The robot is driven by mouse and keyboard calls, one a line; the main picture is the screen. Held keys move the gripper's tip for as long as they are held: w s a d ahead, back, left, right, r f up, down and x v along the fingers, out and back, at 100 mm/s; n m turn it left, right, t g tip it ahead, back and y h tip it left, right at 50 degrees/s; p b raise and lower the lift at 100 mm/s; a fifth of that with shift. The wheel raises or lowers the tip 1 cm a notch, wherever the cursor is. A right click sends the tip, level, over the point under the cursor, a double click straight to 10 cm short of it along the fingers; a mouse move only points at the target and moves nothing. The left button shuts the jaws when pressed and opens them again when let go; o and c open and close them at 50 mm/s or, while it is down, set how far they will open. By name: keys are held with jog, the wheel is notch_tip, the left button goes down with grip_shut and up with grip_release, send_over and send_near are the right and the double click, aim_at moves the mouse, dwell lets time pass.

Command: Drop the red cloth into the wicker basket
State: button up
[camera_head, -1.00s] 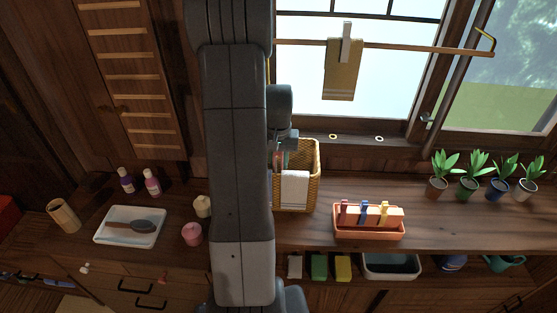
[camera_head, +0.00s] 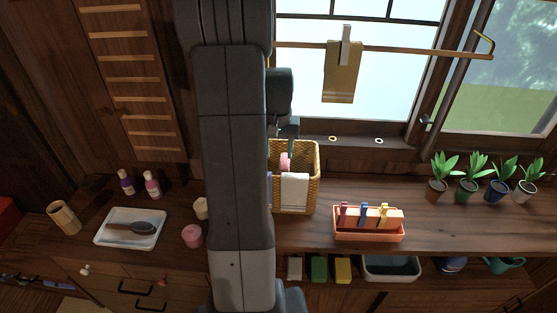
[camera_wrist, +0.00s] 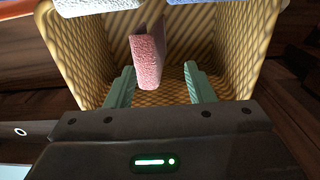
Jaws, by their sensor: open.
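The wicker basket (camera_head: 312,165) stands on the counter under the window, beside my arm. A red cloth (camera_wrist: 148,62), pinkish and folded, is inside the basket opening in the wrist view. A bit of it also shows in the head view (camera_head: 285,162). My gripper (camera_wrist: 158,76) is open over the basket, its two green fingers apart with the cloth between and beyond them. I cannot tell whether the cloth touches a finger or the basket floor. My arm hides the basket's left part in the head view.
A white cloth (camera_head: 295,190) hangs over the basket's front rim, with a blue cloth (camera_wrist: 205,2) beside it. An orange peg box (camera_head: 368,232) stands to the right. A towel (camera_head: 342,75) hangs on a rail above. The counter right of the basket is partly clear.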

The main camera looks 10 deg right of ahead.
jog(key=shift+r, duration=1.65)
jog(key=shift+f, duration=0.1)
notch_tip(320, 180, down, 9)
jog(key=shift+f+b, duration=0.1)
jog(key=shift+b, duration=0.3)
jog(key=shift+r+p, duration=0.7)
jog(key=shift+r, duration=0.5)
jog(key=shift+f, duration=0.1)
